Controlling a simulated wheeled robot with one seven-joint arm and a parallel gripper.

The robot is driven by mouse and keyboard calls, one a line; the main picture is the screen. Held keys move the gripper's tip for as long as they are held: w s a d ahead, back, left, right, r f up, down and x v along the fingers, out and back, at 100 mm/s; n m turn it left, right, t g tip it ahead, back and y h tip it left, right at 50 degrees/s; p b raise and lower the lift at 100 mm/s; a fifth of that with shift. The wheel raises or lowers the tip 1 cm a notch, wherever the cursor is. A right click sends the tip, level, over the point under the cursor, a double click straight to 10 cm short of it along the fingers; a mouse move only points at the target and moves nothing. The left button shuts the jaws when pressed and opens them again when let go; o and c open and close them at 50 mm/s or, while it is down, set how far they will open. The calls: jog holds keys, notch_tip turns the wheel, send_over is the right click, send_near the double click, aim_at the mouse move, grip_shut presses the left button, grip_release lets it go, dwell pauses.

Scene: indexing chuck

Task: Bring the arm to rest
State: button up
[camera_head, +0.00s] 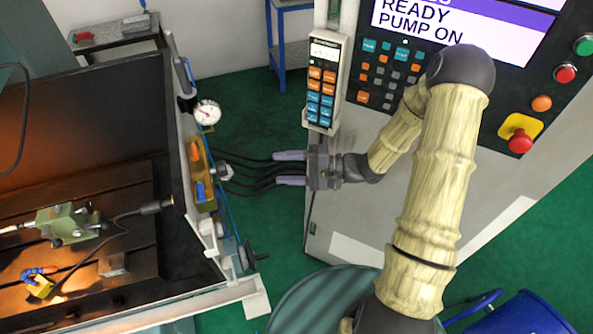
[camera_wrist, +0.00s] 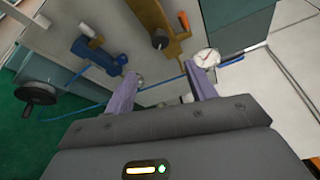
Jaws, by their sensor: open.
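My gripper (camera_head: 290,168) is in the middle of the head view, at the end of my bent arm, with its two purple fingers pointing left. The fingers are spread apart with nothing between them. In the wrist view the open fingers (camera_wrist: 163,82) point toward the side of the machine. In the head view the fingertips are to the right of the brass-coloured valve block (camera_head: 203,180) and appear clear of it. The block also shows in the wrist view (camera_wrist: 153,22).
A round dial gauge (camera_head: 207,113) sits on the machine's side, with a handwheel (camera_head: 252,256) lower down. A control cabinet (camera_head: 420,187) with a handheld pendant (camera_head: 323,82) stands behind my arm. A blue bin (camera_head: 522,315) is at the lower right. Green floor lies between machine and cabinet.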

jog(key=shift+s+d+r, duration=0.1)
jog(key=shift+s+d, duration=0.1)
jog(key=shift+d, duration=1)
jog(key=w+d+n+t+h, duration=0.3)
jog(key=w+d+t+h, duration=0.2)
jog(key=d+h, duration=0.6)
jog(key=s+r+n+g+h, duration=0.1)
jog(key=s+r+g+h, duration=0.1)
jog(key=s, duration=0.5)
jog(key=s+r+g+h+b, duration=0.1)
jog(key=s+r+g+h, duration=0.1)
jog(key=s, duration=0.6)
jog(key=shift+a+r+n+g+h, duration=0.2)
jog(key=shift+n+g+h, duration=0.2)
jog(key=shift+h, duration=0.5)
